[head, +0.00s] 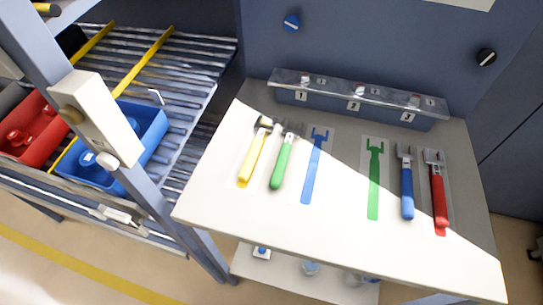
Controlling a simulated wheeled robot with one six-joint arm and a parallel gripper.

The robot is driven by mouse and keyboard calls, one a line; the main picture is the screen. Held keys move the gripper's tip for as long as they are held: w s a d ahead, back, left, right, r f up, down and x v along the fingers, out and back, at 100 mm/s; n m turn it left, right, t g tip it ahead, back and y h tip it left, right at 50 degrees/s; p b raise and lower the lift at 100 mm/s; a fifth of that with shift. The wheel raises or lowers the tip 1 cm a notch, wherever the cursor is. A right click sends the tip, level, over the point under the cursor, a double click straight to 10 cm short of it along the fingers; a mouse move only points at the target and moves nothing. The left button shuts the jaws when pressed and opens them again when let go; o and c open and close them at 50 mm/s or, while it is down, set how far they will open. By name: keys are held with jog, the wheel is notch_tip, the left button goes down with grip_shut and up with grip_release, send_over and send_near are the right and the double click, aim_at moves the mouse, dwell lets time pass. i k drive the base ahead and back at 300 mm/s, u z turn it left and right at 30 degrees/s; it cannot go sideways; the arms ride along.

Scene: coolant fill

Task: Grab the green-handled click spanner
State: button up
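The green-handled spanner (281,162) lies on the left half of the table, between a yellow-handled spanner (254,153) and a blue painted spanner outline (316,165). Its handle points toward the near edge and its dark metal head toward the back. A green painted outline (374,177) on the right half is bare. A blue-handled spanner (407,186) and a red-handled spanner (438,192) lie right of it. My gripper is not in view.
A metal-topped rail (357,97) with numbered labels stands along the table's back edge. At left, a roller rack (190,72) holds a blue bin (142,145) and a red bin (28,130). A post (150,195) stands left of the table. The table's front strip is clear.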

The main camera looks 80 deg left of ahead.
aim_at(277, 175)
jog(key=k, duration=0.9)
jog(key=u, duration=2.05)
jog(key=i, duration=0.5)
